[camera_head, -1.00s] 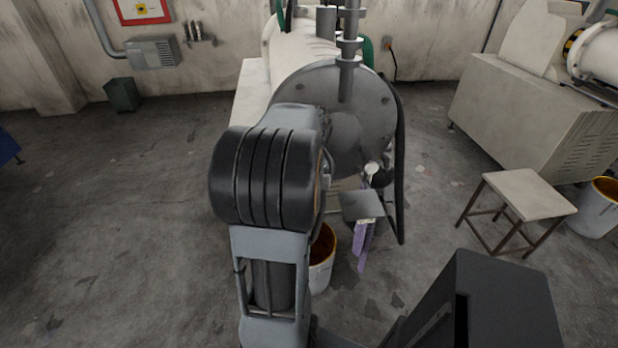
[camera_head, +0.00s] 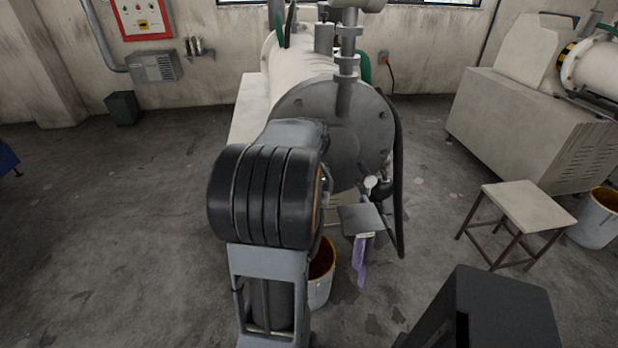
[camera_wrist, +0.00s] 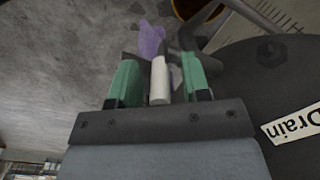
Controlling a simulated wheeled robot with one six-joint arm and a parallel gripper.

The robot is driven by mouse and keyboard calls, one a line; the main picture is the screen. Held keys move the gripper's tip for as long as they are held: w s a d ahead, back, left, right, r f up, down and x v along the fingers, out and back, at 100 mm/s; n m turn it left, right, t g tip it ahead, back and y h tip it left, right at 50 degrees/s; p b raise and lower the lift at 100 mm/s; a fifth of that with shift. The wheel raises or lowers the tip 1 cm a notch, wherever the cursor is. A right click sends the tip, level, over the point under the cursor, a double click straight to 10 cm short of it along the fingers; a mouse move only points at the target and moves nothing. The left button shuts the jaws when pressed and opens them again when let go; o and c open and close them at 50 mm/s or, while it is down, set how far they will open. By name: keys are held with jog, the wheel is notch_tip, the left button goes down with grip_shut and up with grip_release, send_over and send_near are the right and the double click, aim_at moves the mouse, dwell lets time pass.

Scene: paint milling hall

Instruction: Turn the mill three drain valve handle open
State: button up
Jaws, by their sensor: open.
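The mill's round grey end plate (camera_head: 300,105) faces me in the head view, partly hidden behind my arm. A pale-ended valve part (camera_head: 370,182) shows at its lower right. In the wrist view, a white cylindrical handle (camera_wrist: 159,82) on a dark stem lies between the green fingers of my gripper (camera_wrist: 160,64). The fingers are open, one on each side, with gaps visible beside the handle. A white label reading "Drain" (camera_wrist: 295,122) is on the dark plate at right. My gripper is hidden behind my arm in the head view.
A purple rag (camera_head: 361,258) hangs by a small grey plate (camera_head: 361,219) close to the valve; the rag also shows beyond the fingers (camera_wrist: 150,38). A bucket (camera_head: 320,285) stands below. A stool (camera_head: 528,207) and another bucket (camera_head: 597,220) stand right.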

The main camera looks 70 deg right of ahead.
notch_tip(320, 180, up, 13)
jog(key=shift+s+r+p, duration=0.15)
jog(key=shift+p, duration=0.25)
jog(key=shift+a, duration=0.1)
dwell(0.5)
jog(key=f+n, duration=0.3)
jog(key=shift+w+f+h, duration=0.3)
jog(key=shift+w+f, duration=0.1)
jog(key=w+a+f+n+t, duration=0.1)
jog(key=w+a+f+n, duration=0.2)
jog(key=w+a+n, duration=0.4)
jog(key=w+a+f+n, duration=0.3)
jog(key=w+a, duration=0.1)
jog(key=a, duration=0.5)
jog(key=w+a+f+n+t+y, duration=0.1)
jog(key=a+n, duration=0.9)
jog(key=a, duration=1.2)
jog(key=shift+w+f+t, duration=0.25)
jog(key=shift+w+t, duration=0.1)
jog(key=shift+t, duration=0.25)
jog(key=shift+d, duration=0.15)
